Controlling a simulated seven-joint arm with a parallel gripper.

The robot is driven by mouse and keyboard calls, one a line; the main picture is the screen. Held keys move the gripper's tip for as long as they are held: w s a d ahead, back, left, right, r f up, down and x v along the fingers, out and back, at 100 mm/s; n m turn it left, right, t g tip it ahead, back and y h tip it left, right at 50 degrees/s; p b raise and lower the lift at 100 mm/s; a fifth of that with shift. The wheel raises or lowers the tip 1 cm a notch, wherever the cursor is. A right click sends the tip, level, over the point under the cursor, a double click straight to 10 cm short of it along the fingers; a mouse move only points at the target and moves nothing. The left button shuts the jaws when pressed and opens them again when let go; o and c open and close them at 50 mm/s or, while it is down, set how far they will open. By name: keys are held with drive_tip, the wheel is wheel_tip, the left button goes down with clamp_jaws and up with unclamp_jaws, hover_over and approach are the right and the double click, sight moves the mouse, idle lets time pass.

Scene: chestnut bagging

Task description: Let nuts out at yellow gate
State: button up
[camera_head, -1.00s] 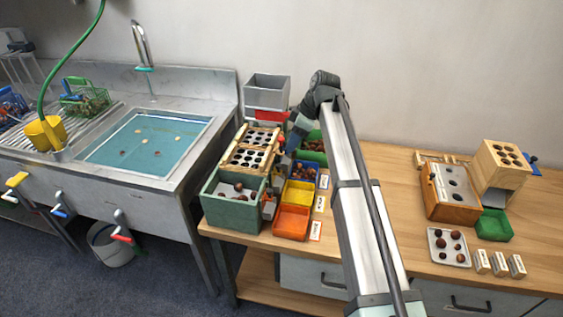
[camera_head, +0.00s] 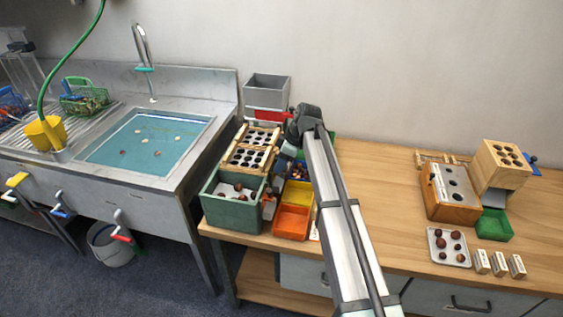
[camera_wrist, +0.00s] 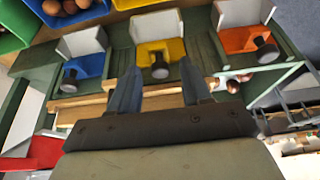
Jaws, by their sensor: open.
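The yellow gate (camera_wrist: 172,48) is at the top centre of the wrist view, with a dark round knob (camera_wrist: 160,69) on its front and a pale chute piece behind it. My gripper (camera_wrist: 158,73) is open, its two fingers pointing at the yellow gate, one on each side of the knob in the picture. I cannot tell whether they touch it. In the head view my gripper is mostly hidden behind my arm, beside the sorting rack (camera_head: 249,157). The yellow tray (camera_head: 296,193) stands beside the rack, partly covered by my arm.
A blue gate (camera_wrist: 84,66) and an orange gate (camera_wrist: 240,40) flank the yellow one closely. A blue bin (camera_wrist: 82,18) with nuts shows at top left. A green box (camera_head: 234,212) and an orange tray (camera_head: 291,222) stand at the front. The sink (camera_head: 150,140) is at left.

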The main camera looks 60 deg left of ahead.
clamp_jaws()
idle(0.3)
idle(0.3)
